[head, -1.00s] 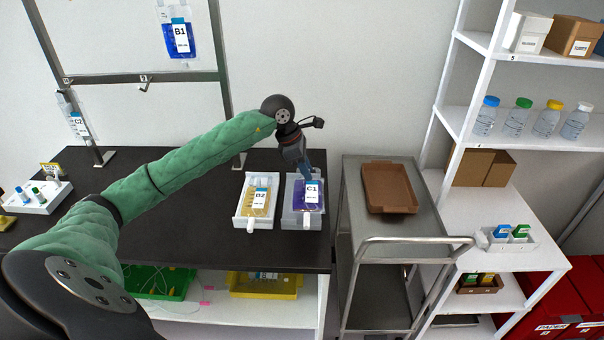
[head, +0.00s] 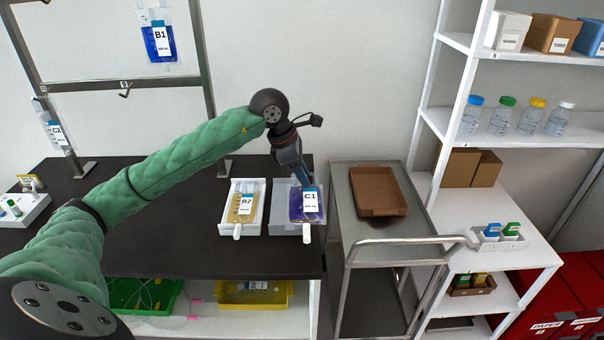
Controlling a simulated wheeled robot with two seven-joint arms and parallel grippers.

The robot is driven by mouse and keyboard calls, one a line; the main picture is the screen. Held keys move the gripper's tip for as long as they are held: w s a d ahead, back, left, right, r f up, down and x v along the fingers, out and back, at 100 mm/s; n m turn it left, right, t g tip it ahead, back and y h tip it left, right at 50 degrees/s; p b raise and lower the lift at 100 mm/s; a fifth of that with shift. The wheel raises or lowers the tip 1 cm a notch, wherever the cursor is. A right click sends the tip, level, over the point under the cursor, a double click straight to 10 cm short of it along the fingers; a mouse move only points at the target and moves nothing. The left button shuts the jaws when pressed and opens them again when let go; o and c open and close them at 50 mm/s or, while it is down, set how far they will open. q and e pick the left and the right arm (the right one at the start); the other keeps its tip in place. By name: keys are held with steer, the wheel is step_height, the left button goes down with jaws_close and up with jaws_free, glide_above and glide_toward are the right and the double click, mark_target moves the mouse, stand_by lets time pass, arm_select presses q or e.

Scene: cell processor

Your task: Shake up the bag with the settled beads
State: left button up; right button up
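The purple bag labelled C1 (head: 307,214) is at the right end of the black bench. It overlaps the right side of a pale tray (head: 279,209) and seems raised a little from it. My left gripper (head: 305,187) reaches down to the bag's top edge and appears shut on it; the fingertips are small and partly hidden. A yellow bag labelled B2 (head: 243,205) lies in a white tray (head: 226,221) to the left. A blue bag labelled B1 (head: 158,43) and a bag labelled C2 (head: 56,132) hang at the rack. I cannot make out beads. My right gripper is out of view.
A metal rack (head: 208,95) stands on the black bench (head: 170,245). A steel cart (head: 345,215) with a brown tray (head: 377,190) is just right of the bench. White shelves (head: 465,125) with several bottles stand further right. Bare bench lies left of the trays.

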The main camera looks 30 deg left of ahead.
arm_select(q)
jaws_close()
steer(key=shift+r, duration=0.25)
step_height(320, 180, up, 12)
steer(key=p, duration=0.4)
steer(key=shift+f, duration=0.25)
